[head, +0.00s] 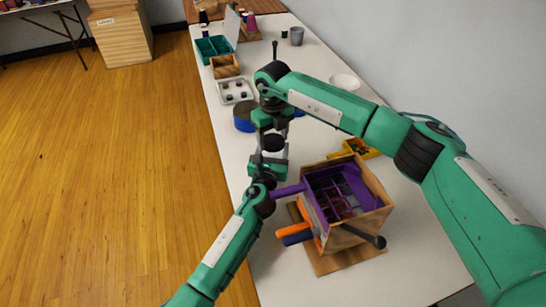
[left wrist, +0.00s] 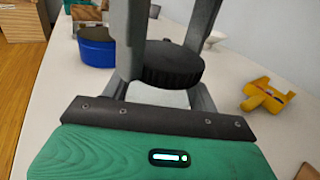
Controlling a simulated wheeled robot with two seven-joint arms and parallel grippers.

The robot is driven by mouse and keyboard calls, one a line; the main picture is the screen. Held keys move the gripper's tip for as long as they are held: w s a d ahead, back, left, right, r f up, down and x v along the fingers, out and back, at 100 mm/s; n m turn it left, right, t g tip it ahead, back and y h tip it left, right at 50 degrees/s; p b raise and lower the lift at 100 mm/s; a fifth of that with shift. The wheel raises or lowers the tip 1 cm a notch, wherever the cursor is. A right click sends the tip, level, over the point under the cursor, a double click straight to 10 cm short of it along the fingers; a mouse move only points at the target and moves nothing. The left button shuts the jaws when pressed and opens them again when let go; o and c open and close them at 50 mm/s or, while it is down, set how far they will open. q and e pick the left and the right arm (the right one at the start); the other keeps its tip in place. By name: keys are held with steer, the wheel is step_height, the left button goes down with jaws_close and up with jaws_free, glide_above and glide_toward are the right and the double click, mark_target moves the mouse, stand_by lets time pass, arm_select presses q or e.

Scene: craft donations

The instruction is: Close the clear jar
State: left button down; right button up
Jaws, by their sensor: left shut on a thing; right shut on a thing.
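A black ribbed lid (head: 274,143) is between the fingers of my right gripper (head: 275,134), which reaches down from above. In the left wrist view the lid (left wrist: 172,64) sits level between two upright grey fingers. My left gripper (head: 271,160) is just below it, shut, with its fingers (left wrist: 160,93) reaching under the lid. The clear jar is hard to make out; the pale space (left wrist: 155,96) under the lid, between the left fingers, appears to be its see-through body. I cannot tell whether lid and jar touch.
A blue round tin (head: 243,118) stands left of the grippers. A wooden box (head: 375,190) with a purple tray is in front, and a yellow object (head: 362,148) lies to the right. A white bowl (head: 345,81) and compartment trays (head: 236,90) stand farther back.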

steer(key=shift+m, duration=0.5)
steer(key=o, duration=1.2)
steer(key=shift+r, duration=0.1)
arm_select(q)
steer(key=shift+c, duration=1.6)
jaws_free()
arm_select(e)
step_height(320, 180, up, 12)
steer(key=shift+f, duration=0.1)
arm_select(q)
steer(key=s, duration=0.4)
steer(key=s+a, duration=0.1)
steer(key=s, duration=0.4)
steer(key=s+a, duration=0.1)
steer(key=s, duration=0.3)
steer(key=shift+s+a, duration=0.25)
steer(key=shift+s, duration=0.05)
arm_select(e)
steer(key=shift+r, duration=0.2)
